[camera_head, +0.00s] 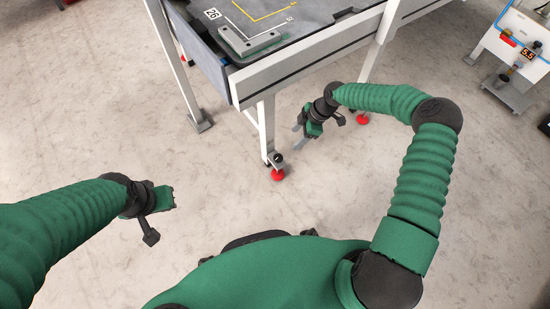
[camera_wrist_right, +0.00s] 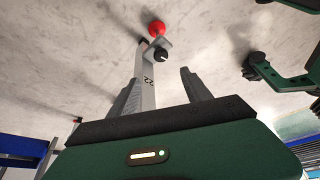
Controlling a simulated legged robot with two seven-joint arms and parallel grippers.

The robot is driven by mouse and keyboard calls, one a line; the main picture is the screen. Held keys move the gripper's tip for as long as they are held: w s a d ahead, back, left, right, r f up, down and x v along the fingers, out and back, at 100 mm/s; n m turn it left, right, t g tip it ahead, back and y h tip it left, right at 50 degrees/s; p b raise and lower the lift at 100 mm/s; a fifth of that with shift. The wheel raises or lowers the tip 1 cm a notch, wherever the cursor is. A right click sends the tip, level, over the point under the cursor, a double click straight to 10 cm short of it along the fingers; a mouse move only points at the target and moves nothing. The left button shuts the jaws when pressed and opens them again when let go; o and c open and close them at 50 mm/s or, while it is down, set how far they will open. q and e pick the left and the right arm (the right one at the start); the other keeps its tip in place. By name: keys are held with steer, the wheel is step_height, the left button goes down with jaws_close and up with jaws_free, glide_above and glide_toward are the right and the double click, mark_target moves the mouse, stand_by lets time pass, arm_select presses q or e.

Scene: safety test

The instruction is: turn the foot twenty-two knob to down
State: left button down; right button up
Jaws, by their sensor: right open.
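The foot twenty-two knob (camera_head: 276,157) is a small black knob low on the white table leg, just above a red foot (camera_head: 277,174). In the right wrist view the knob (camera_wrist_right: 161,57) is beside the red foot (camera_wrist_right: 157,28), and a small label (camera_wrist_right: 148,80) reads 22 on the leg. My right gripper (camera_head: 301,130) is open and empty, to the right of the leg and apart from the knob. In the wrist view the knob lies beyond and between its fingers. My left gripper (camera_head: 165,198) is at left over the floor; its jaws are unclear.
The table (camera_head: 290,72) stands above the knob, bearing a grey metal bracket (camera_head: 250,41) beside a 26 mark. Another red foot (camera_head: 362,119) is behind my right wrist. A white stand (camera_head: 515,50) is at far right. The floor (camera_head: 235,185) ahead is clear.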

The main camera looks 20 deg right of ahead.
steer(key=b+x, duration=0.8)
steer(key=x, duration=0.8)
steer(key=shift+s+a, duration=0.1)
steer(key=shift+r, duration=0.1)
jaws_close()
